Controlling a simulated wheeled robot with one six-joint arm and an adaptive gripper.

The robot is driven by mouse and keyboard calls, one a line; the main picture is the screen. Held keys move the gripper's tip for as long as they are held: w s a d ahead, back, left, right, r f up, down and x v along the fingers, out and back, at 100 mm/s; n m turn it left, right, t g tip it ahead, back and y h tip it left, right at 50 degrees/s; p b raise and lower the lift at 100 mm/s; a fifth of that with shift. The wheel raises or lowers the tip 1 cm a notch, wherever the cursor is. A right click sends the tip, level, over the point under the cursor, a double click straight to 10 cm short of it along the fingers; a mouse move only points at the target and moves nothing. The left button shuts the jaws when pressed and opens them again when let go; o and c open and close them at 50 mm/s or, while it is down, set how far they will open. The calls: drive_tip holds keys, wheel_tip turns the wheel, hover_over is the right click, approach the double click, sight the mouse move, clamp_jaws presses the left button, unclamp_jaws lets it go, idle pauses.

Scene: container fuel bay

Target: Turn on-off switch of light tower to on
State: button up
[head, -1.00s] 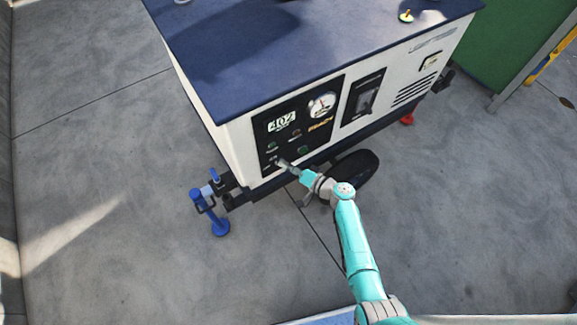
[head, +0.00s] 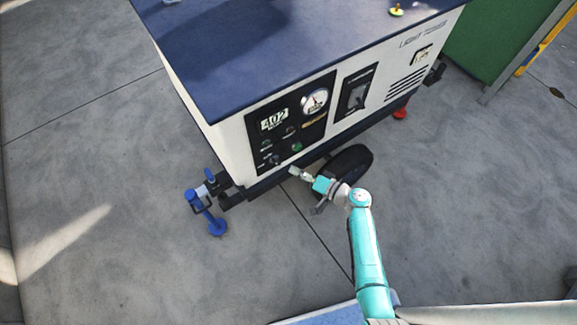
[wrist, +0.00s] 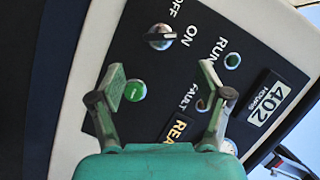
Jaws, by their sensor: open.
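The light tower (head: 235,150) is a white cabinet with a dark blue top. Its black control panel (head: 318,130) carries the on-off switch, a silver rotary knob (wrist: 159,37) between the OFF and ON labels in the wrist view. The knob's grip bar lies across the picture and points to neither label clearly. In the head view the switch (head: 274,160) is small at the panel's lower left. My gripper (head: 293,171) is in front of the panel's lower edge, right of the switch. In the wrist view my gripper (wrist: 162,80) has its fingers spread and empty, with the knob beyond the tips.
A green button (wrist: 134,90) lies near the left finger. RUN (wrist: 232,61) and FAULT (wrist: 202,104) lamps and a 402-hours counter (wrist: 268,99) are nearby. A wheel (head: 349,168) and blue jack stand (head: 207,213) stand below the cabinet. The left floor is clear.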

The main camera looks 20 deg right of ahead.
drive_tip(key=v, duration=0.4)
drive_tip(key=shift+s+d+r, duration=0.1)
drive_tip(key=shift+s+d, duration=0.15)
drive_tip(key=shift+s, duration=0.05)
drive_tip(key=s+a+f+g+h, duration=0.1)
drive_tip(key=s+a+f+h, duration=0.15)
drive_tip(key=s, duration=0.45)
drive_tip(key=s+a+f+g+h, duration=0.1)
drive_tip(key=s+f+h, duration=0.1)
drive_tip(key=s+f, duration=0.3)
drive_tip(key=s+d+r+h, duration=0.1)
drive_tip(key=s+r+h, duration=0.3)
drive_tip(key=s, duration=0.9)
drive_tip(key=s+r+n+t, duration=0.1)
drive_tip(key=s+r, duration=0.3)
drive_tip(key=r, duration=0.5)
drive_tip(key=s+d+r+n+t+h, duration=0.1)
drive_tip(key=s+r+n+t, duration=0.1)
drive_tip(key=s+r, duration=0.3)
drive_tip(key=s+d+r+n+t, duration=0.1)
drive_tip(key=s+r, duration=0.3)
drive_tip(key=r, duration=1)
drive_tip(key=shift+s+n+t+h, duration=0.25)
drive_tip(key=shift+n+t+h, duration=0.05)
drive_tip(key=shift+h, duration=0.05)
